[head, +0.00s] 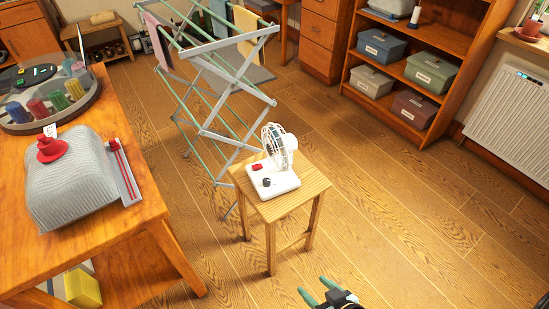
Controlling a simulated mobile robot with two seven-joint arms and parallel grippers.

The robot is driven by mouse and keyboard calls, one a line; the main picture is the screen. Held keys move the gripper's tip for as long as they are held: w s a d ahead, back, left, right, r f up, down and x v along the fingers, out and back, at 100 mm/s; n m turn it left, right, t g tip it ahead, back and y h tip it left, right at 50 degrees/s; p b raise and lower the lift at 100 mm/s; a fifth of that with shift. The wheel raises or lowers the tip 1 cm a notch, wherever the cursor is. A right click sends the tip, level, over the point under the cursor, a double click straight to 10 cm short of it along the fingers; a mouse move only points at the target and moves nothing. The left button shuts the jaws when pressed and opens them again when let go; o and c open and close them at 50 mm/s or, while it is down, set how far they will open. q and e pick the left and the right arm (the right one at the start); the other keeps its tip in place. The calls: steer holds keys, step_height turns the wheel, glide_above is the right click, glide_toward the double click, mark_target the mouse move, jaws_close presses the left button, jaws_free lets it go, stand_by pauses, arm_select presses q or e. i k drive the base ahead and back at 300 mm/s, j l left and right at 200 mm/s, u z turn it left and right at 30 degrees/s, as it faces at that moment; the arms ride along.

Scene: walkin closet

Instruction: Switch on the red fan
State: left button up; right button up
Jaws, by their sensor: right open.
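A small white desk fan (279,146) stands on a square wooden stool (312,181) in the middle of the head view. Its base is white, with a red rocker switch (257,167) on the left and a dark knob (266,182) in front. I see no red fan body; the switch is the fan's only red part. Whether it is on or off I cannot tell. My right gripper (318,290) is at the bottom edge, its two green fingers apart and empty. It is well in front of the stool, not touching it. My left gripper is out of view.
A folding drying rack (222,100) with cloths stands just behind and left of the stool. A wooden table (142,168) with a grey covered object (75,185) and a round organizer fills the left. A shelf (455,49) with boxes is at back right. Floor right of the stool is clear.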

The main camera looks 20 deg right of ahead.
mark_target(258, 166)
steer(key=i+l+z, duration=0.25)
steer(key=i, duration=0.15)
steer(key=i+l+z, duration=0.2)
steer(key=i, duration=0.2)
